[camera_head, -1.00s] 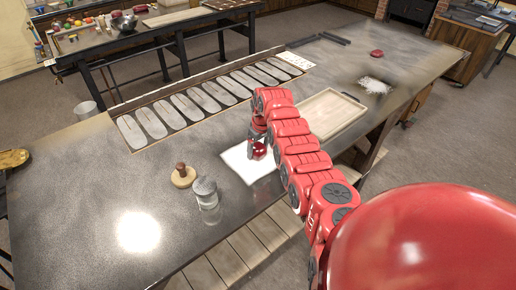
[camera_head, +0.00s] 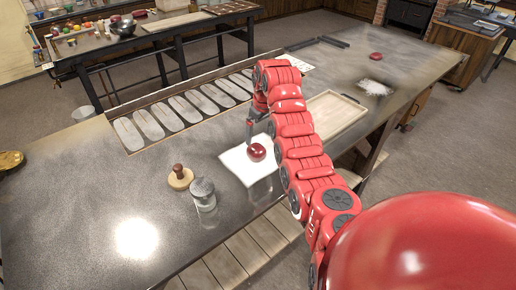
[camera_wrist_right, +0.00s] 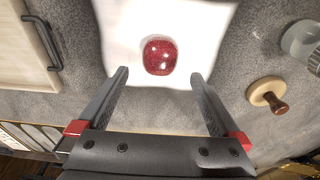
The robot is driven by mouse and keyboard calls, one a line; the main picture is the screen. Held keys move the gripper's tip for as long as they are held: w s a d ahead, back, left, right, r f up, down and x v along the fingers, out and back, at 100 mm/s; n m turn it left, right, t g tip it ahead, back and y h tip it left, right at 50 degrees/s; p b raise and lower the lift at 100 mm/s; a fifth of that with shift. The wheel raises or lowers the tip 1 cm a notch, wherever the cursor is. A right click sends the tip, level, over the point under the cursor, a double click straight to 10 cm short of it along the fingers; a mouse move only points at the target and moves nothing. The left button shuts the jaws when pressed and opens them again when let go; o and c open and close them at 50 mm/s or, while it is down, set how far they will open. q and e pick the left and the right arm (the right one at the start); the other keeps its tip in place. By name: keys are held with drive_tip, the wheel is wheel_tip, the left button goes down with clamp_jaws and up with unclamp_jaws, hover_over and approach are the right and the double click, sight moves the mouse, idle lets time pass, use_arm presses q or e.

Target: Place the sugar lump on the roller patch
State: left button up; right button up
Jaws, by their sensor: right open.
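A glossy dark red lump (camera_head: 256,152), which I take for the sugar lump, rests on a flat white square (camera_head: 237,164), which I take for the roller patch. In the right wrist view the lump (camera_wrist_right: 159,56) sits on the white square (camera_wrist_right: 125,28), with white around it on the visible sides. My right gripper (camera_head: 250,138) is just behind the lump in the head view. In the wrist view the right gripper (camera_wrist_right: 160,85) has its two fingers wide apart and nothing between them; the lump lies beyond the tips, untouched. My left gripper is not in view.
A wooden tray (camera_head: 362,112) lies right of the square. A wooden-knobbed disc (camera_head: 180,184) and a glass shaker (camera_head: 203,190) stand to its left. A long slotted rack (camera_head: 130,147) runs behind. Another red piece (camera_head: 376,56) and white powder (camera_head: 376,88) are far right.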

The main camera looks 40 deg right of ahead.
drive_tip(key=r, duration=0.3)
drive_tip(key=shift+s+r+p, duration=0.1)
drive_tip(key=shift+s+p, duration=0.15)
drive_tip(key=shift+p, duration=0.05)
